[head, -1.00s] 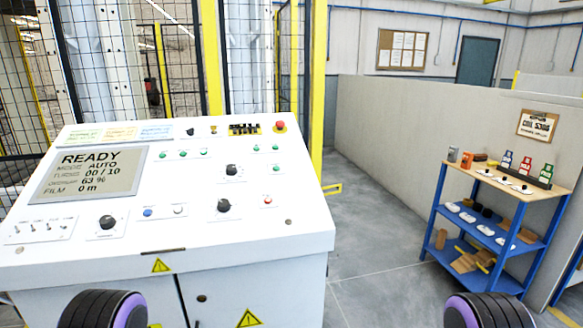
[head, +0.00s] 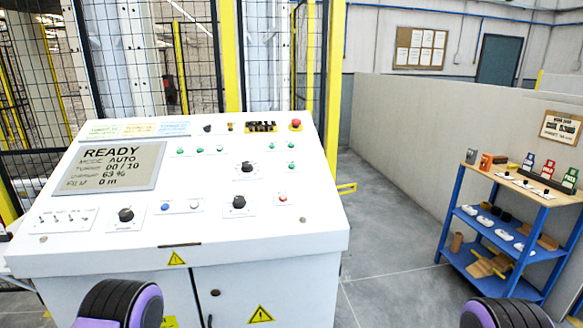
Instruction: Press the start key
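The white control panel (head: 290,225) stands in front of me on the left, with a sloping top. Its screen (head: 110,166) reads READY, mode AUTO, 00 / 10, 63 % and 0 m. Several small green buttons (head: 201,150) sit along the upper part. A blue button (head: 165,207), a white button (head: 195,205) and a small red button (head: 283,197) sit lower down. The labels are too small to read, so I cannot tell which one is the start key. Neither gripper shows; only rounded black and purple parts of my arms show at the bottom edge.
A red mushroom button (head: 295,124) and black knobs (head: 239,202) are also on the panel. A yellow-framed mesh fence (head: 180,65) stands behind it. A blue shelf cart (head: 449,215) stands at the right by a low grey wall (head: 420,120). The floor between is clear.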

